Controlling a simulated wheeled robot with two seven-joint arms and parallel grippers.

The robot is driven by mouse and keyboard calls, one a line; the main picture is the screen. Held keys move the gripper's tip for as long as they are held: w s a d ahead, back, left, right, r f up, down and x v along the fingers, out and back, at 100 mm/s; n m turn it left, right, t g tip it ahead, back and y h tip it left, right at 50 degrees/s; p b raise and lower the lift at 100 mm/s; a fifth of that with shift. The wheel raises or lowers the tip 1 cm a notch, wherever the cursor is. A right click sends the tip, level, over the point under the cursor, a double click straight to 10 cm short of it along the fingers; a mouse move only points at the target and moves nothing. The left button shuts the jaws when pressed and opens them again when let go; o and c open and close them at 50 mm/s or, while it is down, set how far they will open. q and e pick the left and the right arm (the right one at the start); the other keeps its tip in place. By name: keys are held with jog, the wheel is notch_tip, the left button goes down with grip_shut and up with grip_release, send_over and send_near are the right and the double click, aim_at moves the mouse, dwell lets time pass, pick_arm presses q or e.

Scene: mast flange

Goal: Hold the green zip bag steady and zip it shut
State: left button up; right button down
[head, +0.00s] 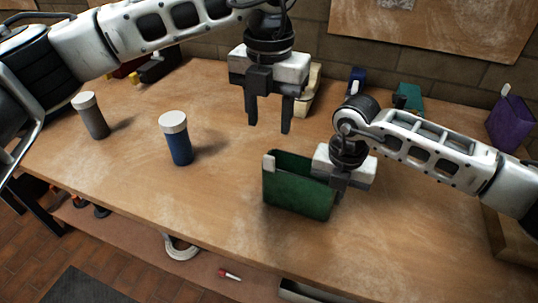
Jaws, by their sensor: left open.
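The green zip bag (292,190) stands upright near the front of the wooden table, its top open. Its white pull tab (268,163) is at the top left corner. My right gripper (338,190) is at the bag's right end, its narrow jaws together over the right edge; the far finger is mostly hidden. My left gripper (268,128) is open and empty, pointing down above the table, behind and above the bag and apart from the tab.
A blue jar (178,142) and a grey jar (92,118), both white-lidded, stand on the left. A purple bag (509,122) with a white tab stands far right. Teal (408,99) and dark blue things (357,79) are at the back.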

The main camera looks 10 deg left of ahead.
aim_at(269, 156)
pick_arm(q)
notch_tip(269, 156, down, 10)
jog(key=shift+r, duration=0.1)
dwell(0.4)
